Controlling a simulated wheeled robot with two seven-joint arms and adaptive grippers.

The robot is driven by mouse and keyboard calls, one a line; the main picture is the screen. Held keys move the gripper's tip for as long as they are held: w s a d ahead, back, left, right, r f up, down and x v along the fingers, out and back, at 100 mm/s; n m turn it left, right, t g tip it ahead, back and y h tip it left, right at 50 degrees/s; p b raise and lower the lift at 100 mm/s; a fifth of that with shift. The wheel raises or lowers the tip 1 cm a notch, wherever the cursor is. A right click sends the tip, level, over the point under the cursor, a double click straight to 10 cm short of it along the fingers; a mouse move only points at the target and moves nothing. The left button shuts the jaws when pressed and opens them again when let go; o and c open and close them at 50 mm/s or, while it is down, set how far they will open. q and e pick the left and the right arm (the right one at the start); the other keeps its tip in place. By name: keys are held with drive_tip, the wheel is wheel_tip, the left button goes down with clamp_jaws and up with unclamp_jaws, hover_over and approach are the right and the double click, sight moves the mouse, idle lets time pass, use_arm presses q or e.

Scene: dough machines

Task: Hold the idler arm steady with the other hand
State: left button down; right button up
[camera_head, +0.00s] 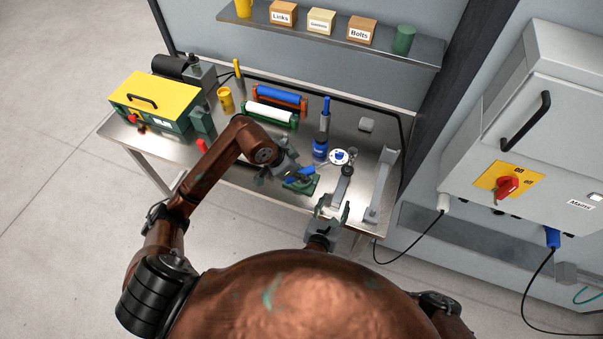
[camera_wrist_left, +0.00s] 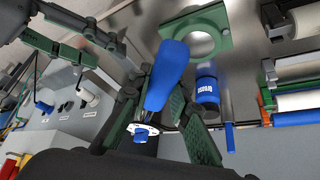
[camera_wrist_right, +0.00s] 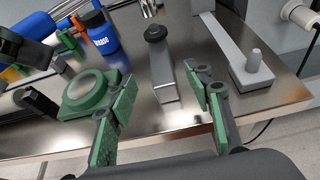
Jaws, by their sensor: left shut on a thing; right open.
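My left gripper (camera_head: 286,168) is shut on a blue-handled tool (camera_head: 298,174), above the bench near a green round-holed block (camera_head: 303,186). In the left wrist view the blue handle (camera_wrist_left: 168,70) sits between the green fingers, with a white disc (camera_wrist_left: 143,130) at its narrow end. A short grey arm with a black knob, seemingly the idler arm (camera_head: 342,187), stands on the bench; it also shows in the right wrist view (camera_wrist_right: 163,78). My right gripper (camera_wrist_right: 163,115) is open and empty. Its fingers lie either side of the arm's near end in that view, apart from it.
A blue jar (camera_head: 320,149) stands behind the green block. A longer grey arm with a peg (camera_head: 381,188) lies to the right. Rollers (camera_head: 270,112) and a yellow-topped machine (camera_head: 155,100) are farther left. The bench's front edge is close to my right gripper.

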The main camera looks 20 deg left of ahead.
sight(342, 185)
drive_tip(key=shift+x, duration=5.85)
drive_tip(key=shift+f, duration=0.1)
clamp_jaws()
use_arm(q)
drive_tip(key=shift+f, duration=0.1)
drive_tip(key=shift+s+a+f, duration=0.1)
drive_tip(key=shift+s+f, duration=0.05)
drive_tip(key=shift+f, duration=0.4)
drive_tip(key=shift+f, duration=0.95)
